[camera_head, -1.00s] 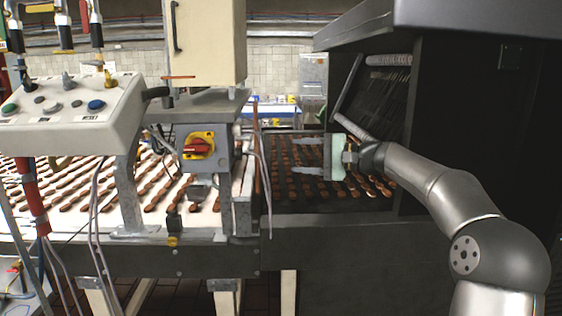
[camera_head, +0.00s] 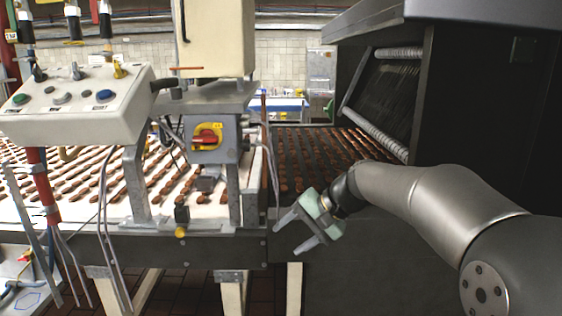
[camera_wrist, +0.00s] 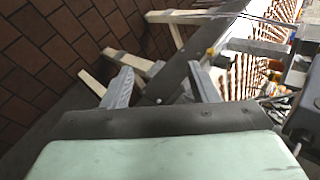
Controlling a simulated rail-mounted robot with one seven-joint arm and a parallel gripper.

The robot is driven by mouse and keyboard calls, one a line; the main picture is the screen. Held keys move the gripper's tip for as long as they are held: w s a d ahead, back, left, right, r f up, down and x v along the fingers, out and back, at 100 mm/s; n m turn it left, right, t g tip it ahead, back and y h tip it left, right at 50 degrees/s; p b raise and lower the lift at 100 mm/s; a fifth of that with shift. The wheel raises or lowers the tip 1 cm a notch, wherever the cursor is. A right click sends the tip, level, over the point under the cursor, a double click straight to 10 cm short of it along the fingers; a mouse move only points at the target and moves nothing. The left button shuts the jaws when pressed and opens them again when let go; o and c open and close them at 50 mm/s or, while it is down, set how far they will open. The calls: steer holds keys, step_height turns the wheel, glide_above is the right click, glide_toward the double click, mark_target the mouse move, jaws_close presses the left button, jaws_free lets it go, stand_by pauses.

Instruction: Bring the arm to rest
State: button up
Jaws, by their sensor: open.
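My gripper (camera_head: 300,232) is open and empty in the head view. It hangs in front of the dark side panel of the conveyor, tilted down and to the left. My arm (camera_head: 420,205) reaches to it from the lower right. In the wrist view my two grey fingers (camera_wrist: 162,88) stand apart with nothing between them. Beyond them are the conveyor's edge, its pale legs and the brown tiled floor.
Rows of brown biscuits lie on the white belt (camera_head: 62,211) and the dark belt at right. A control box (camera_head: 75,112) and a red-yellow switch (camera_head: 207,137) stand at left. A dark machine housing (camera_head: 480,110) rises behind my arm. Floor space shows below.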

steer(key=s+d+f+n+h, duration=0.1)
steer(key=s+d+f+h, duration=0.1)
steer(key=s+f, duration=0.3)
steer(key=s+d+f+n+g+h, duration=0.1)
steer(key=s+d+f, duration=0.4)
steer(key=s, duration=0.8)
steer(key=s+d+f+n+g+h, duration=0.1)
steer(key=s+d+f+h, duration=0.3)
steer(key=s, duration=0.6)
steer(key=shift+f+n+h, duration=0.5)
steer(key=shift+n+h, duration=0.1)
steer(key=shift+n, duration=0.2)
